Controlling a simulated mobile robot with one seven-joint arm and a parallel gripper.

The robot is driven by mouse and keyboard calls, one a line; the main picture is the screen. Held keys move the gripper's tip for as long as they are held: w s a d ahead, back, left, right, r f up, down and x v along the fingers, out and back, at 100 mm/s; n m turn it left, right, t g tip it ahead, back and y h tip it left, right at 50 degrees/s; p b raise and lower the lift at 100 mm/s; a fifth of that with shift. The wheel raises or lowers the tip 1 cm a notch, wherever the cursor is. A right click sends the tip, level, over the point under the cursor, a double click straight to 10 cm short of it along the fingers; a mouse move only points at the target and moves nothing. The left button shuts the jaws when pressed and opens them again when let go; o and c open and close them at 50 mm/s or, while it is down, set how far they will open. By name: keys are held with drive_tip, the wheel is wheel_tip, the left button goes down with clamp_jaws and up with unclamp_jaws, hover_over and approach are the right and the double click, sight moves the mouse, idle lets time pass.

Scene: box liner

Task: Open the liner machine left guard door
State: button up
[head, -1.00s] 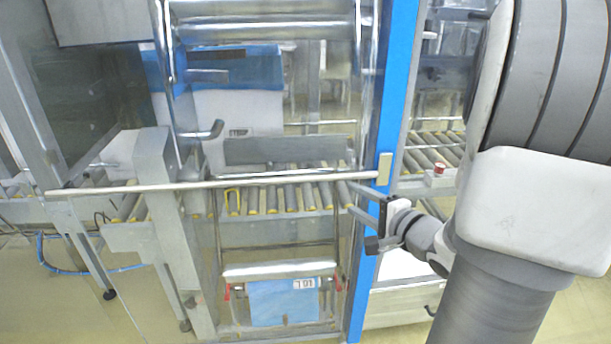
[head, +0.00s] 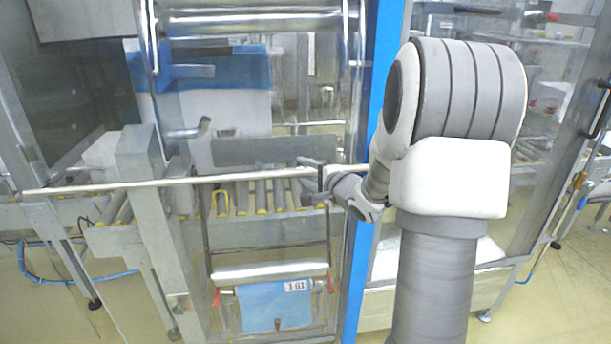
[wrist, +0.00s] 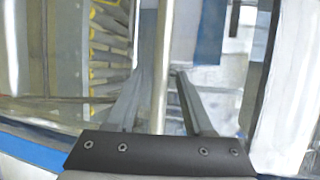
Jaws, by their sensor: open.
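The left guard door (head: 262,95) is a clear panel in a metal frame, next to a blue post (head: 371,110). It looks closed. A long pale bar (head: 120,187) runs across its front at mid height, nearly level. My gripper (head: 309,180) is at the right part of this bar, left of the blue post. In the wrist view my gripper (wrist: 162,74) is open, its two fingers pointing away. The bar (wrist: 163,40) runs upright in the picture between the fingers. I cannot tell whether either finger touches it.
Behind the door are conveyor rollers (head: 262,196) and a white and blue box (head: 235,95). Below the bar hangs a blue panel (head: 275,308) with a number label. More machine frame stands at the right. Open floor (head: 560,290) shows at lower right.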

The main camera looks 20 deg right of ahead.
drive_tip(key=shift+w, duration=0.15)
clamp_jaws()
idle(1.4)
